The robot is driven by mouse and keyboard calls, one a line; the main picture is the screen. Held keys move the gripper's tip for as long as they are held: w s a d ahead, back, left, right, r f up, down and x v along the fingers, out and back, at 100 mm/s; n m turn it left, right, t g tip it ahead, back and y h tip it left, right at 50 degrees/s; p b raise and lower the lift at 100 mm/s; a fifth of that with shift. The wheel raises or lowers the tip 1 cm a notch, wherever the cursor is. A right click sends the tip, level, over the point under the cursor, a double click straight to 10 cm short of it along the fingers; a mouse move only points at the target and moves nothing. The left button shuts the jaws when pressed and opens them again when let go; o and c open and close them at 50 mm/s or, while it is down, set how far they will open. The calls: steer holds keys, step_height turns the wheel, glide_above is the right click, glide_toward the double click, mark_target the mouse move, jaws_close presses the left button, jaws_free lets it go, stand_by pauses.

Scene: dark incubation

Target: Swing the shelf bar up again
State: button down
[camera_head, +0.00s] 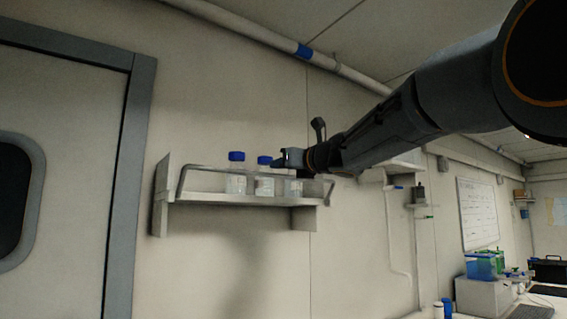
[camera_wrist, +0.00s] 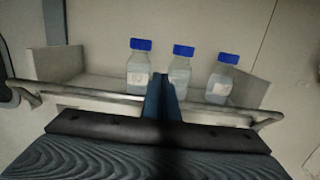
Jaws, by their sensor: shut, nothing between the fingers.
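The shelf bar (camera_head: 218,168) is a thin metal rail along the front of a wall shelf (camera_head: 225,200). In the head view it stands raised above the shelf board, in front of the bottles. It also runs across the wrist view (camera_wrist: 95,94). Three clear bottles with blue caps stand on the shelf: a left one (camera_wrist: 138,72), a middle one (camera_wrist: 180,72) and a right one (camera_wrist: 221,82). My gripper (camera_head: 280,160) is shut and empty at the bar, in front of the bottles. In the wrist view its fingers (camera_wrist: 161,92) overlap the bar; I cannot tell whether they touch it.
A grey-framed door (camera_head: 125,170) is left of the shelf. A pipe (camera_head: 265,38) runs along the top of the wall. At the right are a whiteboard (camera_head: 478,212) and a bench with a blue container (camera_head: 481,267). The wall below the shelf is clear.

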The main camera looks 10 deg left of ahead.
steer(key=shift+w+a+r+g+p, duration=0.2)
steer(key=shift+w+a+g+p, duration=0.15)
steer(key=shift+p, duration=0.25)
steer(key=shift+d+h, duration=0.1)
steer(key=shift+h, duration=0.2)
stand_by(0.8)
